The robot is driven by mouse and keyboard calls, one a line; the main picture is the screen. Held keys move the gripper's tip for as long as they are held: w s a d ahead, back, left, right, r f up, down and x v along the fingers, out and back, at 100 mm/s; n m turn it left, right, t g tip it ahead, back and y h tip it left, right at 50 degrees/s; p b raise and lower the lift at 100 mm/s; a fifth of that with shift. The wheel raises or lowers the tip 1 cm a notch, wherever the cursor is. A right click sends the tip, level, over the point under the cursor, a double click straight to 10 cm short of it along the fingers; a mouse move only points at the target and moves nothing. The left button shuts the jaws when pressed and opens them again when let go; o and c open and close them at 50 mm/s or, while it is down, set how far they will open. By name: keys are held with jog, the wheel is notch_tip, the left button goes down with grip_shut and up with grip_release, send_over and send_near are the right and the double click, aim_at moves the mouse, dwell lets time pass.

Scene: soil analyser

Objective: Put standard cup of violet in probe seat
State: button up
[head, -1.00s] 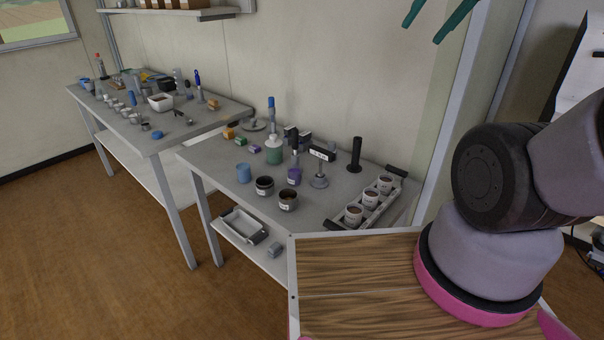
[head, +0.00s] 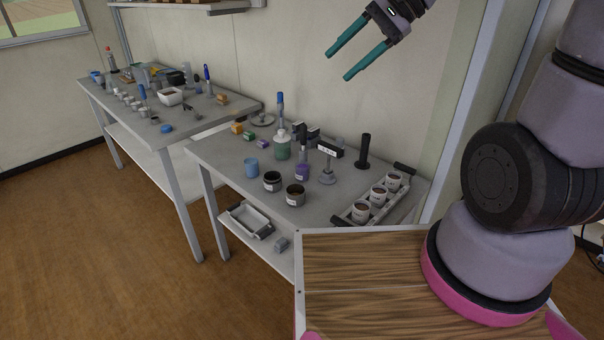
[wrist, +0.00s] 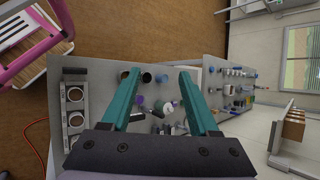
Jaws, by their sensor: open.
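A violet cup (head: 302,172) with a pale label stands on the near grey table, and a violet thing, likely this cup, shows in the wrist view (wrist: 139,99). A dark upright probe-like cylinder (head: 303,134) appears just behind or above it. A stand with a small labelled sign (head: 328,166) is to its right. I cannot tell for sure which part is the probe seat. My gripper (head: 339,65) is open and empty, high above the table. In the wrist view its teal fingers (wrist: 159,73) are spread wide over the tabletop.
Two dark cups (head: 273,182) (head: 295,195) and a blue cup (head: 251,167) stand left of the violet cup. A green bottle (head: 283,150) is behind. A rack of white cups (head: 362,211) lies along the right edge. A black post (head: 364,150) stands at the back.

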jog(key=w+a+f+m+y, duration=0.3)
jog(key=w+a+f+m, duration=0.1)
jog(key=w+a+f, duration=0.15)
jog(key=m+t+y, duration=0.1)
jog(key=m+t, duration=0.4)
jog(key=m, duration=0.5)
send_over(307, 169)
jog(key=s+a, duration=0.2)
jog(key=s, duration=0.3)
notch_tip(307, 169, down, 19)
jog(key=d+f+m+t+h, duration=0.1)
jog(key=f, duration=0.4)
jog(key=w+d+f+m+t+h, duration=0.1)
jog(key=d+f+m, duration=0.1)
jog(key=f, duration=0.2)
jog(key=d+f+m+t+h, duration=0.1)
jog(key=d+f+m, duration=0.1)
jog(key=f, duration=0.3)
jog(key=shift+w+f+t+h, duration=0.3)
jog(key=shift+w, duration=0.1)
jog(key=x, duration=0.4)
jog(key=shift+w+a, duration=0.15)
jog(key=shift+w, duration=0.1)
jog(key=shift+x, duration=2.9)
grip_shut()
